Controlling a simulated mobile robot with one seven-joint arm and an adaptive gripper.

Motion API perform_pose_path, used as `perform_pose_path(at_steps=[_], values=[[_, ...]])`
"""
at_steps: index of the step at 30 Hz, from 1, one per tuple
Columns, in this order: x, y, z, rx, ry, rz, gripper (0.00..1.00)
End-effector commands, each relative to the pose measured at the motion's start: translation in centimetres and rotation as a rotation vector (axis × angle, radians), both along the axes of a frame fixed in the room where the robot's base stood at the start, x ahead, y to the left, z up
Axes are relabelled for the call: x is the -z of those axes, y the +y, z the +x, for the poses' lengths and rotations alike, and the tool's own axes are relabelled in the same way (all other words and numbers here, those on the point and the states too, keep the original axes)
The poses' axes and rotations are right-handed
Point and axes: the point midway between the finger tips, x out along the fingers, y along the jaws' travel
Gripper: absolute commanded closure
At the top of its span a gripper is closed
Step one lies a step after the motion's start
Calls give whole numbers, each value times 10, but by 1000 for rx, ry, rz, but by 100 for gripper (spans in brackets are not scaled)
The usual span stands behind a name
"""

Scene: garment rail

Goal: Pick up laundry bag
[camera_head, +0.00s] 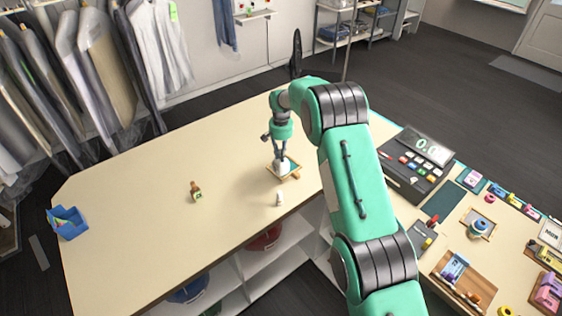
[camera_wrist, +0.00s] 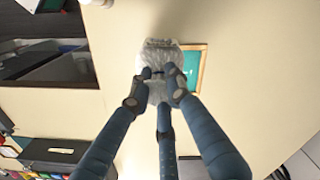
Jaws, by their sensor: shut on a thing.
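My gripper (camera_head: 281,156) is over the counter, pointing down, with its fingers closed around a small whitish bag-like thing (camera_head: 282,167). In the wrist view the fingertips (camera_wrist: 158,76) press on this pale, crumpled laundry bag (camera_wrist: 161,50) from several sides. Its lower part is partly hidden by the fingers. It stands by or over a small wood-framed teal tray (camera_head: 295,175), which shows beside it in the wrist view (camera_wrist: 203,70). I cannot tell whether the bag touches the tray or the counter.
The counter (camera_head: 140,215) is mostly clear on the left. A small brown bottle (camera_head: 195,191), a white bottle (camera_head: 280,199) and a blue box (camera_head: 68,223) stand on it. A register (camera_head: 416,163) and several small items crowd the right. Clothes (camera_head: 95,65) hang behind.

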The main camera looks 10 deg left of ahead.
Motion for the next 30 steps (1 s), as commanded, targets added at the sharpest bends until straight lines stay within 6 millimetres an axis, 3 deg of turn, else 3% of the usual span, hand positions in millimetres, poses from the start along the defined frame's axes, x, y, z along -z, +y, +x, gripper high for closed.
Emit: perform_pose_path(at_steps=[6,12,30], values=[[-32,0,1,0,-2,1,100],[-50,0,0,0,0,0,100],[-54,0,0,0,0,0,100]])
